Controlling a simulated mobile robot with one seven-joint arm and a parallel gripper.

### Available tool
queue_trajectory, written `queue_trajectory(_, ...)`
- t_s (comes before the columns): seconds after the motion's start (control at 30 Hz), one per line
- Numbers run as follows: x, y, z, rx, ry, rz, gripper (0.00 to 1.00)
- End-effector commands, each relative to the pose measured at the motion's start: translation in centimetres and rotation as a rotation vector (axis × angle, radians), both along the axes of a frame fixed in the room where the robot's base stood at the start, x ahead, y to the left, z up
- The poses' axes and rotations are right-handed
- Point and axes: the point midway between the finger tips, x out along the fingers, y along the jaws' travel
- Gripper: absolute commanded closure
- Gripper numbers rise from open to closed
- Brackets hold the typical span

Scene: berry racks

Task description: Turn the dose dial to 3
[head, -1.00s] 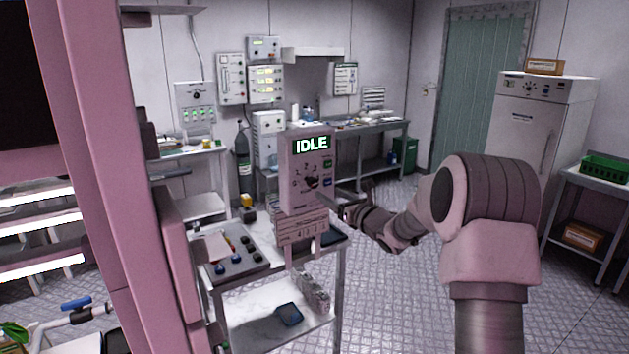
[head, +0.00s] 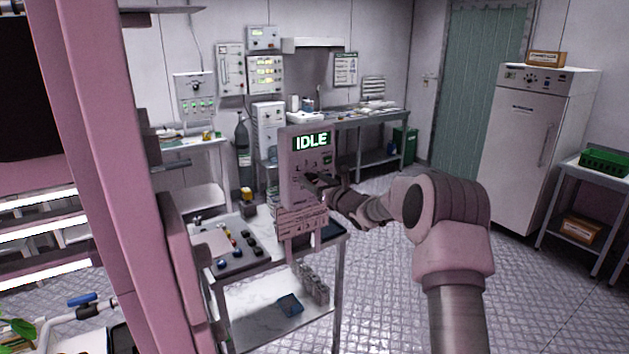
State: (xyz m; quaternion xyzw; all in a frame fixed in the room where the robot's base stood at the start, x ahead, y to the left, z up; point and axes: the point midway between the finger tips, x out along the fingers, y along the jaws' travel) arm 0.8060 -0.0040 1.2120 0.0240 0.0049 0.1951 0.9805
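The dosing panel (head: 291,148) is a pale pinkish box standing over a metal cart, with a screen (head: 312,141) that reads IDLE in green. The dose dial is on the panel's front, below the screen; it is largely hidden by the gripper, and its setting cannot be read. My gripper (head: 312,181) is in front of the panel's lower face, at the dial. The fingers are dark and small here, so I cannot tell whether they are open, shut or touching the dial.
The cart (head: 262,262) carries a control box (head: 238,268) with coloured knobs at left and a blue tray (head: 290,304) on its lower shelf. A pink post (head: 110,150) stands close at left. A white fridge (head: 525,150) and open floor are at right.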

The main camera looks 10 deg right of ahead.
Motion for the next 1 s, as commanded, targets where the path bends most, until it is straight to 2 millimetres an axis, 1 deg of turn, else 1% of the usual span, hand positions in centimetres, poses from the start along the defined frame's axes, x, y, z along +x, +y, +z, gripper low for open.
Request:
queue_trajectory(0.03,-0.01,0.0,0.01,0.0,0.0,0.0,0.39)
queue_trajectory(0.17,-0.02,-0.01,0.02,0.0,0.0,0.0,0.63)
queue_trajectory(0.2,-0.01,-0.02,0.02,0.0,0.0,0.0,0.7)
queue_trajectory(0.27,-0.02,-0.01,0.03,0.0,0.0,0.0,0.81)
queue_trajectory(0.3,-0.02,-0.02,0.03,0.0,0.0,0.0,0.88)
queue_trajectory(0.37,-0.02,-0.02,0.03,0.0,0.0,0.0,0.99)
queue_trajectory(0.4,-0.02,-0.02,0.03,0.0,0.0,0.0,1.0)
queue_trajectory(0.73,-0.03,0.0,-0.16,0.021,0.007,0.0,1.0)
queue_trajectory(1.0,-0.03,0.0,-0.52,0.141,0.055,0.0,1.0)
